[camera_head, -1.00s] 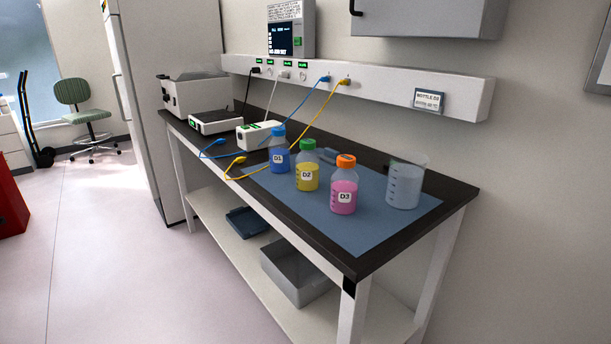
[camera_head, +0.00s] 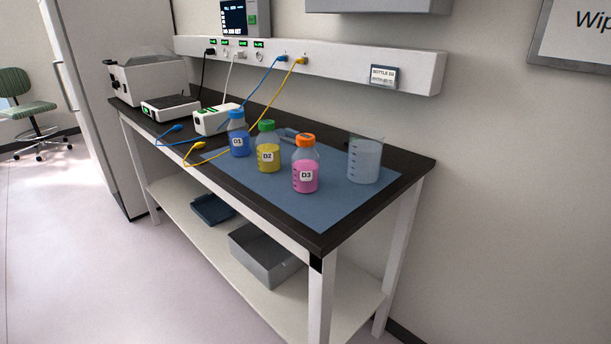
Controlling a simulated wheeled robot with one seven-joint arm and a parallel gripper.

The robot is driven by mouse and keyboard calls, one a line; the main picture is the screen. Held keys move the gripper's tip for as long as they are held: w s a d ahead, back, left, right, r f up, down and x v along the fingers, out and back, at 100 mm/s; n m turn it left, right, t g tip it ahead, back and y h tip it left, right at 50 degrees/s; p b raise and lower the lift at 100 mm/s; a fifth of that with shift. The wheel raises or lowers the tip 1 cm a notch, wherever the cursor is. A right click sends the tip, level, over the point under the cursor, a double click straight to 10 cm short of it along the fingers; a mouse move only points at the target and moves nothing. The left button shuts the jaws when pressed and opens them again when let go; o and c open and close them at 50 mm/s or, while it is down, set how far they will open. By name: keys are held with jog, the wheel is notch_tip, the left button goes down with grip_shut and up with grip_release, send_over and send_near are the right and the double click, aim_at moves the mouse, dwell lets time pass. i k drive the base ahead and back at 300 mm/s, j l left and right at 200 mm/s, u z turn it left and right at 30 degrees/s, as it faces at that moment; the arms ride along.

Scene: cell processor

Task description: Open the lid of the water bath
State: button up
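The water bath (camera_head: 155,82) is a white box with a greyish, partly see-through lid (camera_head: 146,60) on top. It stands at the far left end of the black-topped bench, near the tall white cabinet. The lid looks shut, though it is small at this distance. My gripper is not in view, and nothing touches the water bath.
A flat white device (camera_head: 171,108) and a white box with cables (camera_head: 214,119) stand beside the bath. Bottles D1 (camera_head: 238,142), D2 (camera_head: 268,158), D3 (camera_head: 306,175) and a beaker (camera_head: 364,162) stand on a blue mat (camera_head: 318,207). The floor (camera_head: 110,270) in front is clear.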

aim_at(124, 53)
jog(key=i+j, duration=0.3)
jog(key=j, duration=0.3)
jog(key=i+j, duration=0.3)
jog(key=j, duration=0.3)
jog(key=i+j+z, duration=0.1)
jog(key=i+j, duration=0.15)
jog(key=j, duration=0.35)
jog(key=i+j, duration=0.3)
jog(key=j, duration=0.35)
jog(key=i+j, duration=0.25)
jog(key=j, duration=0.35)
jog(key=i+j+z, duration=0.1)
jog(key=i+j, duration=0.15)
jog(key=j, duration=0.4)
jog(key=i+j, duration=0.25)
jog(key=j, duration=0.4)
jog(key=i+j, duration=0.25)
jog(key=j, duration=0.4)
